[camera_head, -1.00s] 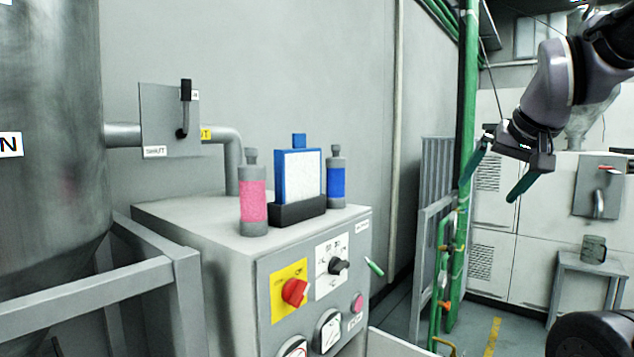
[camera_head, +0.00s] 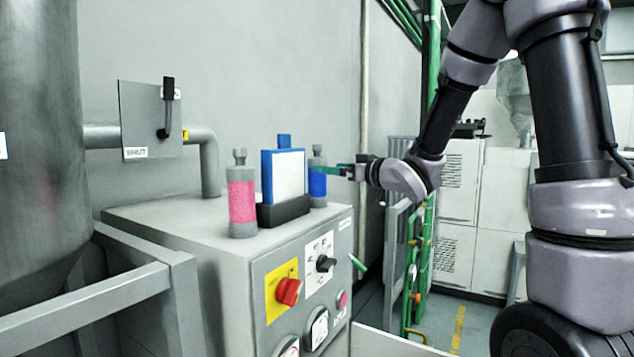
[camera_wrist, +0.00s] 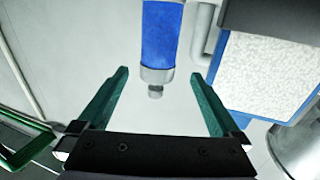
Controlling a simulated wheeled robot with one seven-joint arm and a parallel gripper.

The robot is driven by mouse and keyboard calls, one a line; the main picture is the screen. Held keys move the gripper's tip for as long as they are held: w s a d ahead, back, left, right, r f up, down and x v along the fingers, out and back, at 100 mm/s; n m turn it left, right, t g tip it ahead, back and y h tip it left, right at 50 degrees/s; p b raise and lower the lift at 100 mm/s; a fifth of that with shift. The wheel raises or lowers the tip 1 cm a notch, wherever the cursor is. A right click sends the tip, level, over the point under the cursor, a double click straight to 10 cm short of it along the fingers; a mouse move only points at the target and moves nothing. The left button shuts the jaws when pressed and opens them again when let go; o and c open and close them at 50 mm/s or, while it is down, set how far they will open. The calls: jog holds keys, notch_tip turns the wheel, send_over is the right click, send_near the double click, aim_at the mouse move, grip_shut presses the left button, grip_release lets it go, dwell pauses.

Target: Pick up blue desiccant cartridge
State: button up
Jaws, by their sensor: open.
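The blue desiccant cartridge (camera_head: 317,184) stands upright on top of the grey cabinet, with grey end caps and a narrow top. It sits right of the blue-framed filter. In the wrist view the cartridge (camera_wrist: 160,35) shows its blue body and grey cap between the lines of my fingers, beyond their tips. My gripper (camera_head: 338,170) is open, with two green fingers, at the cartridge's right side. In the head view the fingers overlap the cartridge's edge; contact cannot be told.
The blue-framed white filter (camera_head: 288,174) stands in a black holder (camera_head: 283,211) close left of the cartridge. A pink cartridge (camera_head: 242,202) stands further left. The cabinet (camera_head: 150,215) has a red knob (camera_head: 289,291) on its front.

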aim_at(311, 164)
jog(key=x, duration=0.9)
jog(key=shift+w+r, duration=0.2)
jog(key=shift+w, duration=0.05)
jog(key=shift+c, duration=0.3)
grip_shut()
